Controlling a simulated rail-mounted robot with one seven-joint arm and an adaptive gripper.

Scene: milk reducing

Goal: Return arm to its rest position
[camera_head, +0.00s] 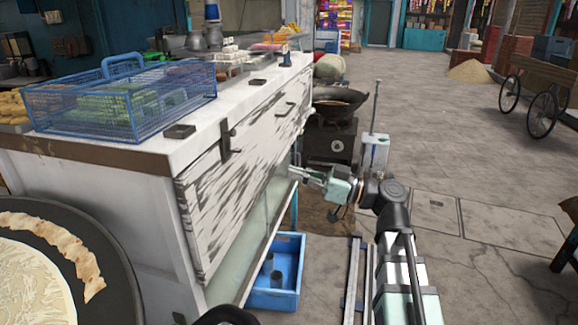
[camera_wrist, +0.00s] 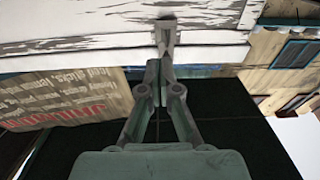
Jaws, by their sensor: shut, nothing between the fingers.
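My arm reaches up from the bottom right of the head view, bent at a dark joint. My gripper (camera_head: 300,172) points left toward the front of the white cabinet (camera_head: 240,150). In the wrist view my gripper (camera_wrist: 166,38) is shut and empty. Its fingertips show against the white, peeling panel (camera_wrist: 80,35) of the cabinet front; whether they touch it I cannot tell.
A blue wire basket (camera_head: 130,100) stands on the counter. A wok (camera_head: 338,103) on a stove stands beyond my gripper. A blue crate (camera_head: 277,297) lies on the floor below. A round pan (camera_head: 110,285) is at lower left. Open floor (camera_head: 470,150) lies to the right.

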